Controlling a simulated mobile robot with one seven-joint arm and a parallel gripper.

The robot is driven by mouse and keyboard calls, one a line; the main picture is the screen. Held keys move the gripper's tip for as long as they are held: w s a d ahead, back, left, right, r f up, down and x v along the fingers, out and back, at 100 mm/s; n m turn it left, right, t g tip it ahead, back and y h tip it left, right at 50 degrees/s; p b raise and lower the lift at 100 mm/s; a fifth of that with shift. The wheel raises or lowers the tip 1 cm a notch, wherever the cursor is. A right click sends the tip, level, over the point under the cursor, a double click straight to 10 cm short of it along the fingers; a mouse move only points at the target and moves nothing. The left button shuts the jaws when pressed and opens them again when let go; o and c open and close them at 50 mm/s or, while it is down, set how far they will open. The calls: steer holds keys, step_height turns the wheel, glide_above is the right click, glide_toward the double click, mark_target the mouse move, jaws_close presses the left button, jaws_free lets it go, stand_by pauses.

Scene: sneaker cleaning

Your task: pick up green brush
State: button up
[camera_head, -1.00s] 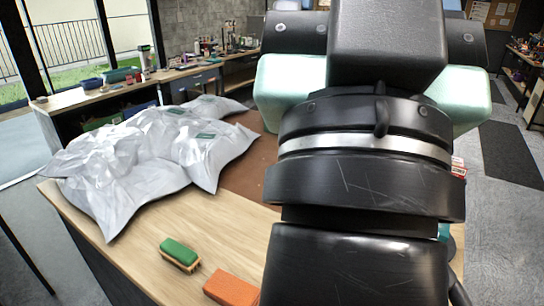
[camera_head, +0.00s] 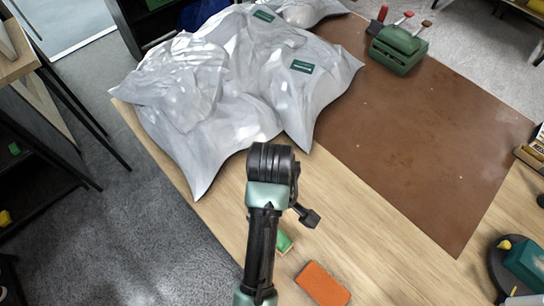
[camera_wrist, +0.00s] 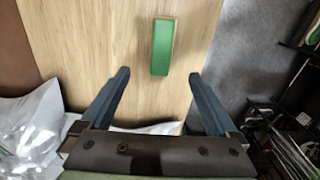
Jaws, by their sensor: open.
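The green brush (camera_wrist: 162,46) lies on the wooden table top, its green side facing up with a thin wooden edge showing. In the wrist view it is upright in the picture, just beyond my gripper (camera_wrist: 159,75). My gripper is open and empty, with one dark finger on each side of the brush's line. The brush does not touch the fingers. In the head view the brush (camera_head: 284,241) is partly hidden behind my arm.
An orange block (camera_head: 322,284) lies on the table close to the brush. Crumpled pale plastic bags (camera_head: 215,85) cover the table's far left. A brown mat (camera_head: 410,150) lies to the right, with a green holder (camera_head: 398,50) at its far edge. The table edge is near the brush.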

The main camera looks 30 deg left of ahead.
steer(key=f, duration=0.6)
steer(key=shift+s+d, duration=0.2)
steer(key=shift+d, duration=0.05)
steer(key=shift+f+p, duration=0.95)
steer(key=shift+f, duration=2)
steer(key=c, duration=1.5)
steer(key=shift+r, duration=0.15)
step_height(320, 180, up, 10)
steer(key=shift+f+b, duration=0.1)
steer(key=shift+b, duration=0.55)
steer(key=o, duration=0.8)
steer(key=c, duration=0.6)
